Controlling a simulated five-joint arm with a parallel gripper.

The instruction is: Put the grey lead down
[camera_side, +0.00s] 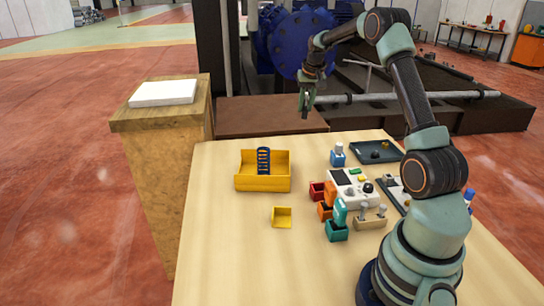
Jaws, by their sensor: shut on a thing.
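My gripper (306,112) is raised at the upper middle of the view, beyond the far edge of the wooden table. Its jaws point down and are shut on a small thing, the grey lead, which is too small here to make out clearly. A yellow tray (250,183) with a dark blue coil (263,161) in it stands on the table, lower and to the left of my gripper. A small yellow open box (283,217) sits in front of the tray.
A wooden pedestal with a white slab (163,92) stands left. The table's left front is clear.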

